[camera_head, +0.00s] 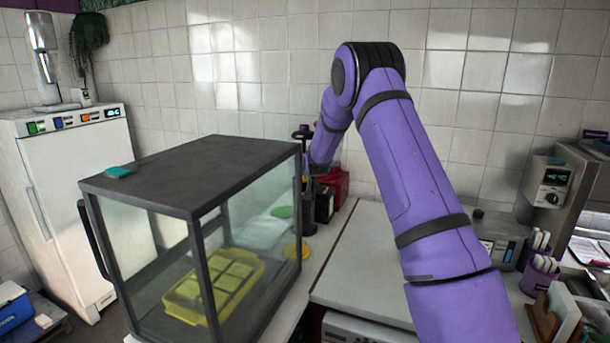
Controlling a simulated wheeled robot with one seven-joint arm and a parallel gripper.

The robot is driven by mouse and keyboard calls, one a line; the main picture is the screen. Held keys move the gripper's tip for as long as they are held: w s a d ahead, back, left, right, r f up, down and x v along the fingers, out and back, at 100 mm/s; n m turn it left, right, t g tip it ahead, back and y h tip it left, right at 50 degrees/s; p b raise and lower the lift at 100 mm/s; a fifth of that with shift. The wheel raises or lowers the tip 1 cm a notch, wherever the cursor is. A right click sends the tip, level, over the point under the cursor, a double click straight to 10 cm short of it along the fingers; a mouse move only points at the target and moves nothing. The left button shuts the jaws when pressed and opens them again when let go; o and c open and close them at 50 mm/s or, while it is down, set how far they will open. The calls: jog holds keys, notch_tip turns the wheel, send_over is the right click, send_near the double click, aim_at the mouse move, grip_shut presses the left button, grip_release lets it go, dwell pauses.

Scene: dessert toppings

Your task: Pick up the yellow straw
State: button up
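I cannot make out a yellow straw in the head camera view. My purple arm reaches over the counter, and its far end comes down behind the back right edge of the glass case. My gripper (309,187) is small and dark there, among dark items on the counter. Its fingers cannot be told apart from what stands around them, so I cannot see whether it is open or holds anything.
A glass case (190,165) with a dark top holds a yellow tray (172,300). A yellow round item (304,250) lies near its right side. A red item (340,187) and a black container (323,207) stand behind. The white counter (355,275) is clear in the middle.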

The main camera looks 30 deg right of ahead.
jog(key=shift+w, duration=0.1)
grip_shut()
dwell(0.4)
